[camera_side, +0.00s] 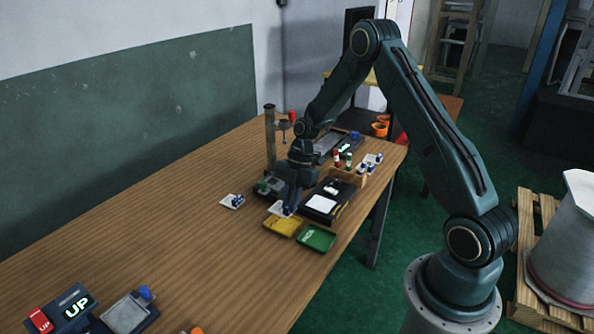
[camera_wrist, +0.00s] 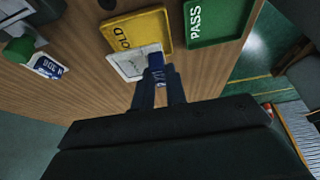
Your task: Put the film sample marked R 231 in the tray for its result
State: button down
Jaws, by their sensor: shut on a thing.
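My gripper (camera_wrist: 157,76) is shut on the blue grip of a white film sample (camera_wrist: 128,64). In the wrist view the sample overlaps the near edge of the yellow tray (camera_wrist: 150,28), marked with a word ending in OLD; I cannot tell whether they touch. The green tray (camera_wrist: 212,38), marked PASS, lies to its right. In the side view my gripper (camera_side: 289,208) holds the sample (camera_side: 278,209) just behind the yellow tray (camera_side: 282,226), with the green tray (camera_side: 317,238) beside it. The marking on the held sample is not readable.
Another sample with a blue grip (camera_side: 232,201) lies on the table to the left. A post stand (camera_side: 270,140) and a dark board with white paper (camera_side: 321,203) are close to my gripper. More samples (camera_side: 371,160) sit by a wooden rack. The left middle table is clear.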

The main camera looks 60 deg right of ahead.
jog(key=shift+f, duration=2.3)
jog(key=shift+f, duration=0.2)
jog(key=c, duration=0.8)
grip_release()
jog(key=shift+r, duration=0.2)
jog(key=shift+r, duration=3.35)
